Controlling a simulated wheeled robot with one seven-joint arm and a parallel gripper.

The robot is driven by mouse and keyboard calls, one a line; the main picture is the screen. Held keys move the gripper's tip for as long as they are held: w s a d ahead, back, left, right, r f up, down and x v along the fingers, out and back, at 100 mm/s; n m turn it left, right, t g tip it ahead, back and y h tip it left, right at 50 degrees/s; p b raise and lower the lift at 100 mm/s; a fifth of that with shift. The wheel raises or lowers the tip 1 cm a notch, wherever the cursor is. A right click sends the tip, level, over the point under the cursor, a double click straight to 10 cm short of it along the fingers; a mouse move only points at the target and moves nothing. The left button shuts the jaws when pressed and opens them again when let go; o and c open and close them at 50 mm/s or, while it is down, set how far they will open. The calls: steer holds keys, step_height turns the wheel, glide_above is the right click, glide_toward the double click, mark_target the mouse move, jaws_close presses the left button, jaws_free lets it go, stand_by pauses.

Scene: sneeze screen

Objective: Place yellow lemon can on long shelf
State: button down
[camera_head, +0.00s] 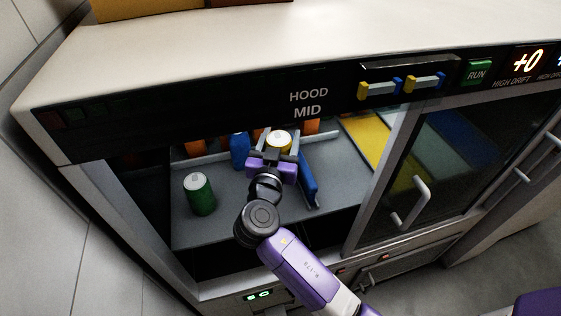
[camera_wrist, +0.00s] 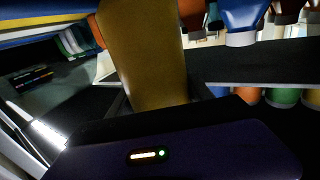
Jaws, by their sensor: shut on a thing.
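The yellow can (camera_head: 279,137) is held between the fingers of my gripper (camera_head: 279,142), inside the open left bay of the cabinet. It fills much of the upper middle of the wrist view (camera_wrist: 145,55), close to the camera. Its base and any contact below are hidden in the head view. In the wrist view a dark shelf (camera_wrist: 265,74) with a pale edge runs to the right of the can. I cannot tell which surface is the long shelf.
A green can (camera_head: 200,194) stands on the grey deck (camera_head: 235,208), left of my gripper. A blue can (camera_head: 239,150) is close by on the left. The hood panel (camera_head: 225,110) overhangs the bay; glass doors (camera_head: 440,150) close the right side.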

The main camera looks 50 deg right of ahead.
step_height(320, 180, down, 9)
steer(key=shift+r, duration=0.2)
steer(key=shift+f, duration=0.15)
stand_by(0.3)
steer(key=shift+c, duration=2.1)
jaws_free()
steer(key=shift+r, duration=0.25)
steer(key=b+v, duration=0.2)
steer(key=v, duration=0.8)
steer(key=shift+s+a+f+b, duration=0.15)
steer(key=shift+a+b, duration=0.1)
steer(key=shift+b, duration=0.15)
steer(key=shift+s+a, duration=0.35)
steer(key=shift+a, duration=0.3)
